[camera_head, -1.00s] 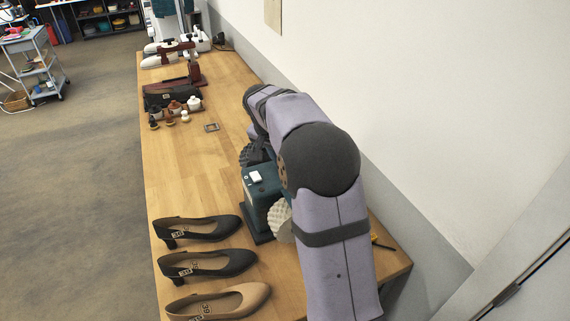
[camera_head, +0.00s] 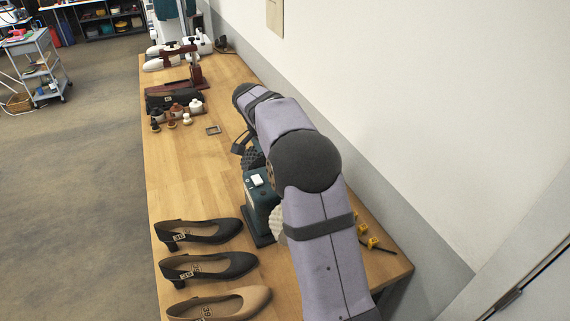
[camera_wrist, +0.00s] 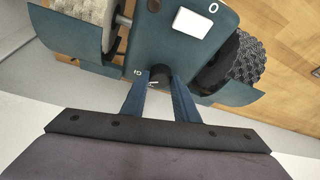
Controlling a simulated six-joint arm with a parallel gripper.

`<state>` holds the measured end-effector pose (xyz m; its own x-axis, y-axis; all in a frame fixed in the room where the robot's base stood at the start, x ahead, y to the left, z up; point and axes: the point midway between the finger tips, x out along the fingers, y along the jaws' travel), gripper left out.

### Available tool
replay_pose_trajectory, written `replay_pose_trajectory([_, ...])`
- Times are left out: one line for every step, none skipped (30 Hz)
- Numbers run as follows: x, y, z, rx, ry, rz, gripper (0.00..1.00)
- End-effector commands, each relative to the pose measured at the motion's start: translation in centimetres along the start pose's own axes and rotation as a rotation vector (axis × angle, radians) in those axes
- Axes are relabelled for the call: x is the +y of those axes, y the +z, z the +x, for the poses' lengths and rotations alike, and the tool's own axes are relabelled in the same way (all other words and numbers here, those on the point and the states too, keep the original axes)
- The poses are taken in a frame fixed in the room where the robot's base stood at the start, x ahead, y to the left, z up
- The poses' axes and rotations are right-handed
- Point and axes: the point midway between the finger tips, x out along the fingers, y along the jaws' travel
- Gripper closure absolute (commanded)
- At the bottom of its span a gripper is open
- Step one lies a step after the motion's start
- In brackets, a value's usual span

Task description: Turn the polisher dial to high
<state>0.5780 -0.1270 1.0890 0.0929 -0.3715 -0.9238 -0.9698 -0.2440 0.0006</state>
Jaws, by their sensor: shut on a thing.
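The polisher (camera_head: 259,200) is a dark teal machine on the bench, partly hidden by my arm in the head view. In the wrist view its teal housing (camera_wrist: 165,45) fills the upper middle, with a white rocker switch (camera_wrist: 192,23) and white marks. A pale buffing wheel (camera_wrist: 85,12) is on the left and a dark bristle wheel (camera_wrist: 243,62) on the right. The small dark dial (camera_wrist: 159,76) with a white pointer line sits at the housing's near edge. My gripper (camera_wrist: 158,84) has its two blue fingers shut on the dial, one on each side.
Two black pumps (camera_head: 208,266) and a tan pump (camera_head: 225,303) lie on the bench left of the polisher. Small bottles and brushes (camera_head: 178,113) stand farther back. Yellow items (camera_head: 368,243) lie at right. The wall is close behind my arm.

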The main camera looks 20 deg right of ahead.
Motion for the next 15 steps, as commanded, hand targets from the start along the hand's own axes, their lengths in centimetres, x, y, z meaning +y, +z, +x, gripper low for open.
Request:
replay_pose_trajectory([-0.04,-0.08,-0.07,0.001,-0.002,0.002,0.95])
replay_pose_trajectory([-0.04,-0.08,-0.07,0.001,-0.002,0.002,0.95])
replay_pose_trajectory([-0.04,-0.09,-0.07,0.001,-0.003,0.002,0.95])
replay_pose_trajectory([-0.04,-0.08,-0.07,0.001,-0.003,0.002,0.7])
replay_pose_trajectory([-0.04,-0.08,-0.07,0.001,-0.003,0.002,0.63])
replay_pose_trajectory([-0.04,-0.08,-0.06,0.001,-0.003,0.002,0.55])
replay_pose_trajectory([-0.04,-0.07,-0.06,0.001,-0.002,0.002,0.55])
replay_pose_trajectory([-0.03,-0.07,-0.05,0.001,-0.002,0.002,0.55])
replay_pose_trajectory([-0.03,-0.06,-0.05,0.001,-0.002,0.001,0.55])
replay_pose_trajectory([-0.02,-0.05,-0.04,0.001,-0.002,0.001,0.55])
replay_pose_trajectory([-0.02,-0.05,-0.03,0.0,-0.002,0.001,0.55])
replay_pose_trajectory([-0.02,-0.04,-0.03,0.0,-0.002,0.001,0.55])
replay_pose_trajectory([-0.02,-0.04,-0.02,0.0,-0.001,0.001,0.55])
replay_pose_trajectory([-0.02,-0.03,-0.03,0.0,-0.001,0.001,0.55])
replay_pose_trajectory([-0.02,-0.03,-0.06,0.0,-0.001,0.001,0.55])
